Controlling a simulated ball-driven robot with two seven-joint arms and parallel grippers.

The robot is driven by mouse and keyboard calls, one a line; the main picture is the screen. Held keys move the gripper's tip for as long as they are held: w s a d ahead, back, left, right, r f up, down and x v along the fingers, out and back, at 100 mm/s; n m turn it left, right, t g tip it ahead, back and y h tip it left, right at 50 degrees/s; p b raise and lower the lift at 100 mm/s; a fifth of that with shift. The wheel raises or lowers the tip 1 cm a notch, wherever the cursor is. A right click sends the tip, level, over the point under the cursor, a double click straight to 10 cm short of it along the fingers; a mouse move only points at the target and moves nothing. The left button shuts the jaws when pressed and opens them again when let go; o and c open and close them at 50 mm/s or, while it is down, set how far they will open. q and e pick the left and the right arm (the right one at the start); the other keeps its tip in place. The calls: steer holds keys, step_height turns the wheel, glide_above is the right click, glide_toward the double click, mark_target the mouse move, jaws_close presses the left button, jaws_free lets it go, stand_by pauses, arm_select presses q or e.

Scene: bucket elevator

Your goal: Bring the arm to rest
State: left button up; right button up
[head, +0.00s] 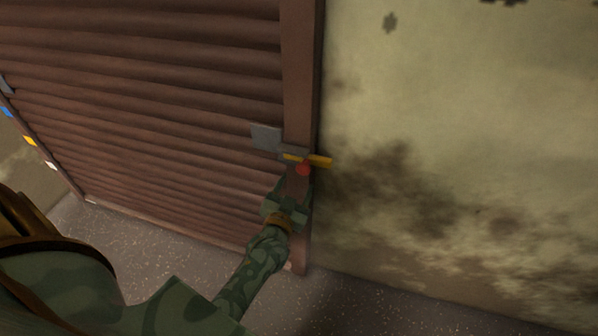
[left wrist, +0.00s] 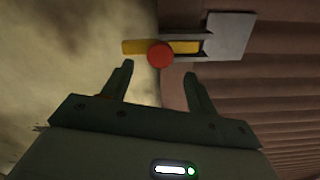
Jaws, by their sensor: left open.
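My left gripper (head: 293,188) reaches up to the right post of a brown ribbed shutter. It is open, and in the left wrist view its two fingers (left wrist: 158,85) stand apart with nothing between them. Just beyond the fingertips is a yellow bar (head: 318,160) with a round red knob (head: 303,169). In the left wrist view the yellow bar (left wrist: 183,47) and red knob (left wrist: 160,54) sit beside a grey metal plate (left wrist: 229,36). The knob looks a little apart from the fingers. My right gripper does not show.
The brown ribbed shutter (head: 160,110) fills the left, framed by a brown post (head: 299,70). A stained wall (head: 470,130) stands at right. Small blue, yellow and white tags (head: 29,141) sit on the left frame. The speckled floor (head: 150,237) is clear below.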

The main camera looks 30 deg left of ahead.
arm_select(q)
steer(key=shift+v, duration=0.8)
steer(key=s+d+f+m+g+h, duration=0.1)
steer(key=s+d+f+g+h, duration=0.2)
steer(key=s+f, duration=0.7)
steer(key=s+d+f+m+g+h, duration=0.25)
steer(key=s+f+g, duration=0.3)
steer(key=f, duration=0.85)
steer(key=s+f+g, duration=0.2)
steer(key=s+f, duration=0.1)
steer(key=s, duration=0.7)
steer(key=s+a+f+g, duration=0.1)
steer(key=s+f+g, duration=0.2)
steer(key=s, duration=0.7)
steer(key=s+a+f+g+y, duration=0.1)
steer(key=s+f+g, duration=0.2)
steer(key=s, duration=0.6)
step_height(320, 180, down, 3)
steer(key=shift+s+r, duration=0.25)
steer(key=shift+s, duration=0.15)
steer(key=shift+c, duration=0.3)
